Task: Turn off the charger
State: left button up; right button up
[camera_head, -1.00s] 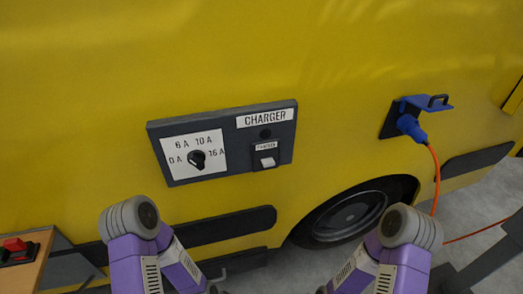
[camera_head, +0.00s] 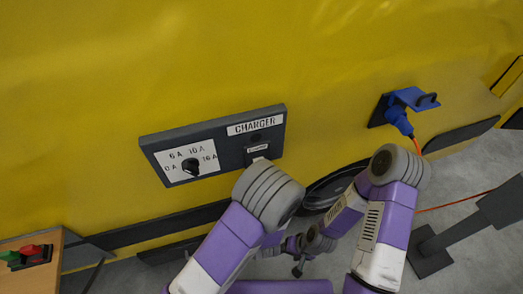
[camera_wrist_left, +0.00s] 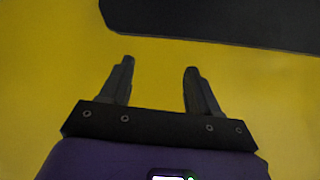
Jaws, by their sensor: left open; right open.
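The charger panel (camera_head: 232,160) is a dark plate on the yellow vehicle side in the head view. Its black dial knob (camera_head: 190,166) sits on a white label marked 0 A, 6 A, 10 A and 16 A; its setting is too small to tell. The small switch (camera_head: 258,153) under the CHARGER label is partly hidden by my left arm. My left gripper (camera_wrist_left: 160,66) is open and empty before the yellow surface in the left wrist view; my arm hides it in the head view. My right gripper (camera_head: 284,261) is open, low and well below the panel.
A blue plug (camera_head: 399,121) with an orange cable is in a lidded socket at right. A red and green button box (camera_head: 27,256) sits on a wooden surface at lower left. A dark plate (camera_wrist_left: 220,18) crosses the top of the left wrist view.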

pick_arm(q)
jog(key=s+d+r+t+y+p, duration=0.1)
jog(key=d+r+t+p, duration=0.25)
jog(key=r, duration=0.75)
jog(key=d+r+t+y+p, duration=0.1)
jog(key=d+r+t+p, duration=0.2)
jog(key=r, duration=0.7)
jog(key=w+a+n+t, duration=0.1)
jog(key=w+a, duration=0.1)
jog(key=w, duration=0.4)
jog(key=shift+w+r+b, duration=0.3)
jog(key=shift+r, duration=0.1)
pick_arm(e)
notch_tip(320, 180, up, 7)
jog(key=shift+r, duration=0.15)
pick_arm(q)
jog(key=shift+a, duration=0.1)
jog(key=c, duration=1)
jog(key=shift+c, duration=0.2)
jog(key=o, duration=1)
